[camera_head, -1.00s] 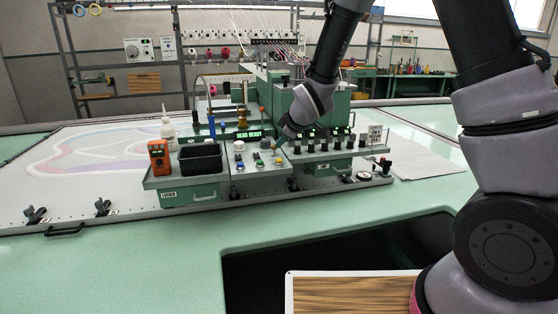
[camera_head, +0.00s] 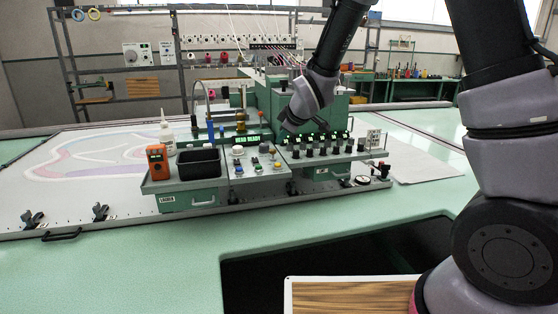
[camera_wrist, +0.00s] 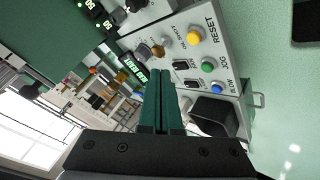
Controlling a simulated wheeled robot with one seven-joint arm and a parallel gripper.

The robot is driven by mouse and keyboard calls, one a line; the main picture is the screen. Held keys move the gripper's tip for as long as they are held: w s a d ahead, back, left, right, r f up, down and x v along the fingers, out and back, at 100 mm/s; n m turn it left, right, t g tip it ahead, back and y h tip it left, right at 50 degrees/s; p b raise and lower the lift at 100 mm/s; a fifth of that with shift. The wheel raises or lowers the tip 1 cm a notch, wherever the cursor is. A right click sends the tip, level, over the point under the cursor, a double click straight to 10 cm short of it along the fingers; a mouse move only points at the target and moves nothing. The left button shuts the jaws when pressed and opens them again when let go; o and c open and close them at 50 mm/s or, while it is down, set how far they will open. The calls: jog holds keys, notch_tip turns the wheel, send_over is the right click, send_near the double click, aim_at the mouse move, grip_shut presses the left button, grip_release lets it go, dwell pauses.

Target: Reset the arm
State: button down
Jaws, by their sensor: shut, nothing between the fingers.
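My arm reaches from the right over the green machine in the head view. My gripper (camera_wrist: 162,98) shows in the wrist view as two green fingers pressed together, shut and empty. Its tips hang in front of the control panel (camera_wrist: 225,55), apart from the buttons as far as I can see. The panel carries a yellow RESET button (camera_wrist: 194,37), a green JOG button (camera_wrist: 207,67) and a blue button (camera_wrist: 217,88). In the head view the wrist (camera_head: 306,100) is above the knob row, and the fingers are hard to make out there.
An orange handheld device (camera_head: 156,158) and a black bin (camera_head: 199,162) stand on the left of the console, with a white bottle (camera_head: 167,135) behind. A dark opening (camera_head: 330,252) and a wood-grain board (camera_head: 350,293) lie in front. The green table at front left is clear.

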jog(key=s+d+r+m+h, duration=0.1)
jog(key=s+d+r+m, duration=0.4)
jog(key=d+r, duration=0.35)
jog(key=s+d+r+m+h, duration=0.1)
jog(key=s+d+r+m, duration=0.5)
jog(key=d, duration=0.4)
jog(key=s+d+r+m, duration=0.2)
jog(key=s+d+m, duration=0.1)
jog(key=s, duration=0.4)
jog(key=s+d+r+m+g, duration=0.1)
jog(key=s+d+r+m, duration=0.2)
jog(key=s, duration=0.5)
jog(key=shift+d+m, duration=0.65)
jog(key=shift+m, duration=0.05)
